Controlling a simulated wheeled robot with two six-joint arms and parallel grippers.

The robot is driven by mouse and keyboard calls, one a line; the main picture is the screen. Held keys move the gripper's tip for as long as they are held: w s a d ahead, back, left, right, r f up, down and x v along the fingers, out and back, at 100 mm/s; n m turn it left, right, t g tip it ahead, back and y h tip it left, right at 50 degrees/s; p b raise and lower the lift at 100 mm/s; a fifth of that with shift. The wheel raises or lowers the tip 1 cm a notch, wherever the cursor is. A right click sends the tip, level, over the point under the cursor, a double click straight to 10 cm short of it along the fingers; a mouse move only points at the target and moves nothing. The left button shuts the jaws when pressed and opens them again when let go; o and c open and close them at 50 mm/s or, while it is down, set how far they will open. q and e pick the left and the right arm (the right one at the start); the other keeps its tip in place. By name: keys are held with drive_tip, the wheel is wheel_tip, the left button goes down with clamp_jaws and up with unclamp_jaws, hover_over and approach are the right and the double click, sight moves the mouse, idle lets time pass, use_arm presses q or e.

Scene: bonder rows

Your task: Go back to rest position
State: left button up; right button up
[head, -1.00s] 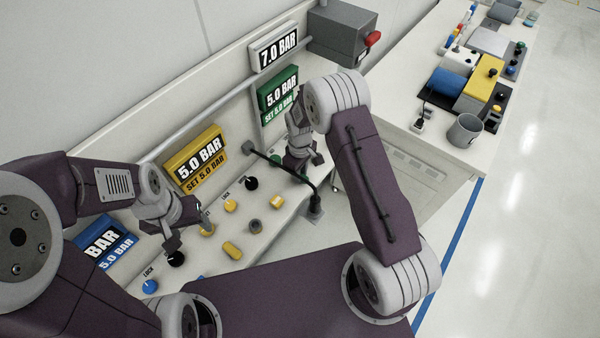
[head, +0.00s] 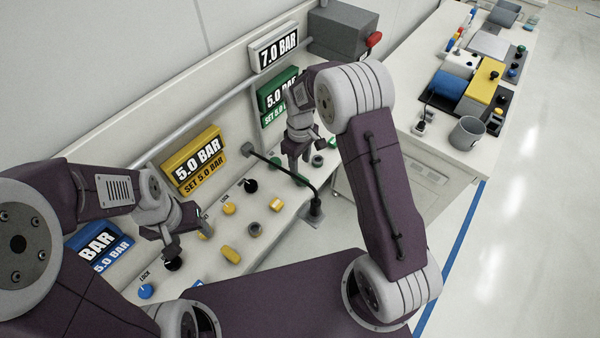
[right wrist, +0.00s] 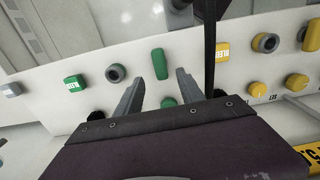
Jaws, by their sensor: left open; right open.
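My left gripper (head: 172,246) is open and empty, low over the panel's near end beside a black knob and a blue knob (head: 146,291). My right gripper (head: 300,160) is open and empty, above the green section of the panel in the head view. In the right wrist view its two fingers (right wrist: 158,92) spread apart, with a green oblong knob (right wrist: 160,64) showing beyond them and nothing between them.
The sloped panel carries yellow knobs (head: 229,208) and a yellow display (head: 195,160) reading 5.0 BAR. A thin black gooseneck arm (head: 290,172) rises near my right gripper. A grey box (head: 340,30) with a red handle stands behind. The right floor is clear.

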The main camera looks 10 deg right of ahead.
drive_tip(key=shift+r, duration=0.85)
drive_tip(key=shift+f, duration=0.1)
drive_tip(key=s+d+m+b, duration=0.2)
drive_tip(key=s+m, duration=0.2)
drive_tip(key=s, duration=0.5)
drive_tip(key=s+d+m+t+b, duration=0.1)
drive_tip(key=s+m, duration=0.3)
drive_tip(key=s, duration=0.5)
drive_tip(key=shift+d+f+b, duration=0.25)
drive_tip(key=shift+d+b, duration=0.45)
drive_tip(key=shift+b, duration=0.1)
drive_tip(key=shift+s, duration=0.15)
